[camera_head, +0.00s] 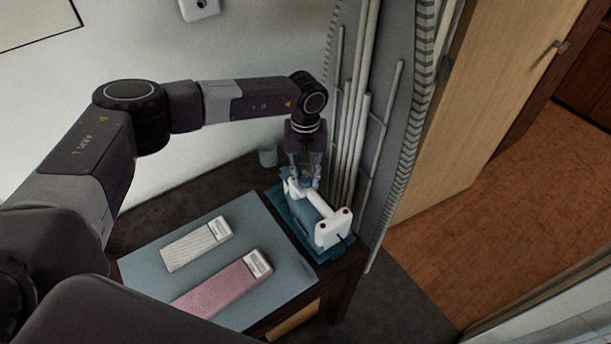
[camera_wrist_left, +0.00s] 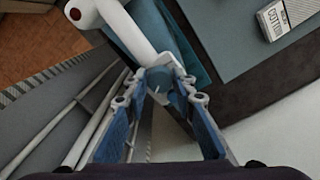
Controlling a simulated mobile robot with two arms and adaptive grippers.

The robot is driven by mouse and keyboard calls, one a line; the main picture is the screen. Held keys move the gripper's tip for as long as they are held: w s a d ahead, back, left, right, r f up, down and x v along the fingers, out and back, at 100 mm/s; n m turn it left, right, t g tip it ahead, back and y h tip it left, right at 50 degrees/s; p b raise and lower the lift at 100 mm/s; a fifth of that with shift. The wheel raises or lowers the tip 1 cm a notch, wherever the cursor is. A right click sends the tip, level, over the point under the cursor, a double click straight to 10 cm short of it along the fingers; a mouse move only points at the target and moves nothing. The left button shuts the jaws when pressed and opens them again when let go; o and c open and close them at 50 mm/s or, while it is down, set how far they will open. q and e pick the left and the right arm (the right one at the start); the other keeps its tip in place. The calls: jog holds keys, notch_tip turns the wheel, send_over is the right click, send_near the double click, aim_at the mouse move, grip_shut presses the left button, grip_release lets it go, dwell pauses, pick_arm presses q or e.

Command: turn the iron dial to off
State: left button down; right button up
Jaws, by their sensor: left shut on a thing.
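The iron (camera_head: 330,228), white with blue parts, lies on a teal stand (camera_head: 290,222) at the right end of the table. Its white handle (camera_wrist_left: 128,32) shows at the top of the left wrist view. My left gripper (camera_head: 303,184) reaches down over the far end of the iron. In the left wrist view its two blue fingers (camera_wrist_left: 160,86) close around a small rounded blue-grey part by the end of the handle, which looks like the dial. The fingertips partly hide it, and its setting cannot be read. My right gripper is not in view.
A light blue mat (camera_head: 225,228) holds a grey-white labelled block (camera_head: 195,246) and a pink one (camera_head: 222,284). A small cup (camera_head: 267,157) stands behind the table. Grey panels and upright pipes (camera_head: 352,120) stand close on the right. A wooden door (camera_head: 470,120) is beyond.

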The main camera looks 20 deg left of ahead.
pick_arm(q)
jog(key=n+b, duration=0.1)
jog(key=n, duration=0.1)
jog(key=n+b, duration=0.2)
jog(key=shift+w+f, duration=0.1)
jog(key=shift+f, duration=0.1)
jog(key=n+b, duration=0.3)
jog(key=n, duration=0.1)
jog(key=shift+d, duration=0.1)
jog(key=n+b, duration=0.3)
jog(key=n, duration=0.1)
jog(key=shift+w+r+n, duration=0.1)
jog(key=shift+n, duration=0.3)
jog(key=shift+r+n+b, duration=0.15)
jog(key=shift+n+b, duration=0.55)
jog(key=shift+n, duration=1.2)
jog(key=c, duration=1.6)
grip_release()
